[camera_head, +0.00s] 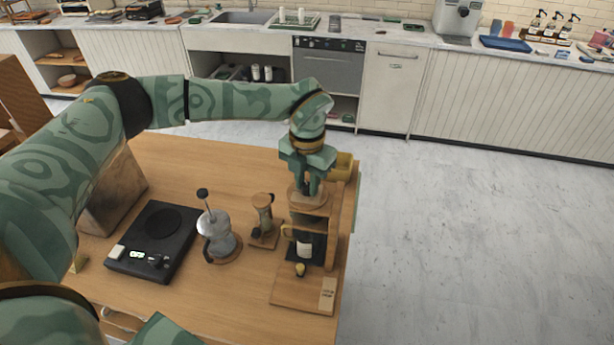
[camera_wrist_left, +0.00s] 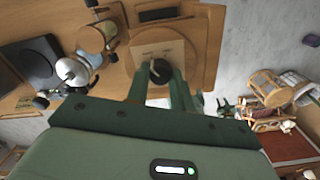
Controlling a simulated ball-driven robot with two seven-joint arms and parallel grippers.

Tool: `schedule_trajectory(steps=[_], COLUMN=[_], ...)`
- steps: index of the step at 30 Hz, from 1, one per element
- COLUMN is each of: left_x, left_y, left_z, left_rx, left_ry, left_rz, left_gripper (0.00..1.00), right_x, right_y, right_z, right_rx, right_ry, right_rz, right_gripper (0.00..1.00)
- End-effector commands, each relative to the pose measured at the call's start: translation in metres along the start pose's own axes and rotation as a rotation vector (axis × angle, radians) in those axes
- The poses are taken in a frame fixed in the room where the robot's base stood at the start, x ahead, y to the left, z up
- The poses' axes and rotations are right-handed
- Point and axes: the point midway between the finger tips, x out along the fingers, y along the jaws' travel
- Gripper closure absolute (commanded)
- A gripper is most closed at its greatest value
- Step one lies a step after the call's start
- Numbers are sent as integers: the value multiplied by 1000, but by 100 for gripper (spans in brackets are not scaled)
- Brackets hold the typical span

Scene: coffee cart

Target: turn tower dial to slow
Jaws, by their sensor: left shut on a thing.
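The wooden tower (camera_head: 332,240) stands at the right end of the cart top. My left gripper (camera_head: 307,192) points down onto its top. In the left wrist view, a dark round dial (camera_wrist_left: 160,72) sits by a pale square plate (camera_wrist_left: 172,50) on the tower top. The two green fingers of my left gripper (camera_wrist_left: 161,82) are shut on the dial, one on each side. The fingers hide part of the dial and plate, and I cannot read a setting. My right gripper is not in view.
Left of the tower are a wooden stand (camera_head: 263,222), a metal press pot (camera_head: 217,235) and a black scale (camera_head: 153,240). A small glass vessel (camera_head: 304,245) is inside the tower. Open floor lies to the right.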

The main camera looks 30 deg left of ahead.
Motion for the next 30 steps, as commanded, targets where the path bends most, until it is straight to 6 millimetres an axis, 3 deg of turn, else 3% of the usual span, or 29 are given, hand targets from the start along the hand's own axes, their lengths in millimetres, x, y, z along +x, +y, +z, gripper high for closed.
schedule_trajectory(steps=[22, 23, 24, 30], left_x=[-2, -2, -2, -1], left_y=[0, 0, 0, 0], left_z=[2, 2, 2, 1], left_rx=[82, 82, 82, 82], left_ry=[-7, -8, -7, -4], left_rz=[0, 0, 0, 0], left_gripper=[100, 69, 57, 55], right_x=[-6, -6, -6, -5], right_y=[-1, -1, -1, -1], right_z=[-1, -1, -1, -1], right_rx=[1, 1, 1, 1], right_ry=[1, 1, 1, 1], right_rz=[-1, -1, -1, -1], right_gripper=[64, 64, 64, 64])
